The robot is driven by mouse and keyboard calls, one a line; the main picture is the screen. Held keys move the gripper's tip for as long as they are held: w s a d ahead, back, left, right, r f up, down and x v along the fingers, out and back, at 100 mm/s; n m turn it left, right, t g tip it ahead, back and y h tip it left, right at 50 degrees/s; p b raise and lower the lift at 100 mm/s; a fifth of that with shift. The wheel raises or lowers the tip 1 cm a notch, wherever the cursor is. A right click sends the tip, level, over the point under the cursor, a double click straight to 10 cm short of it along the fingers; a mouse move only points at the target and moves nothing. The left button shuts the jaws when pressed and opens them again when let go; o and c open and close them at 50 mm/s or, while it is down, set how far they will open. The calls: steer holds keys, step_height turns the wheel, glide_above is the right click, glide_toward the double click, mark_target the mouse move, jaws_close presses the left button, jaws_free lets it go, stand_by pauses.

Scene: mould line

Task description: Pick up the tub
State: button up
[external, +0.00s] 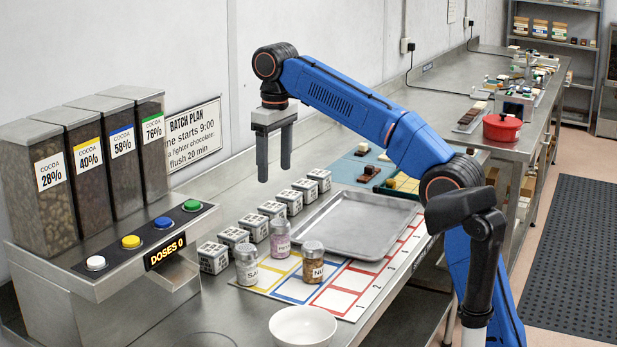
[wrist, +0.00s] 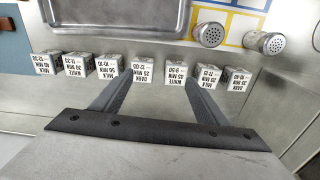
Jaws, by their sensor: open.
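Nothing in view is plainly marked as a tub. The nearest match is a round white open bowl (external: 303,326) at the bottom of the external view, partly cut off by the picture edge. My gripper (external: 274,175) is open and empty, pointing down above the back of the bench, well beyond and above the bowl. In the wrist view my open fingers (wrist: 157,78) reach toward a row of printed cubes (wrist: 145,70); I cannot tell any contact there, and the external view shows the fingertips above the bench.
The cubes (external: 257,227) line the back of the bench. A metal tray (external: 345,235) lies on a coloured grid mat (external: 345,303). Several shaker jars (external: 313,262) stand nearby. Cocoa dispensers (external: 85,165) stand at left.

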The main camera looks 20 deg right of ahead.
glide_toward(253, 219)
steer(key=shift+n, duration=0.4)
steer(key=shift+w+f, duration=0.2)
steer(key=shift+f, duration=5.15)
steer(key=c, duration=1.2)
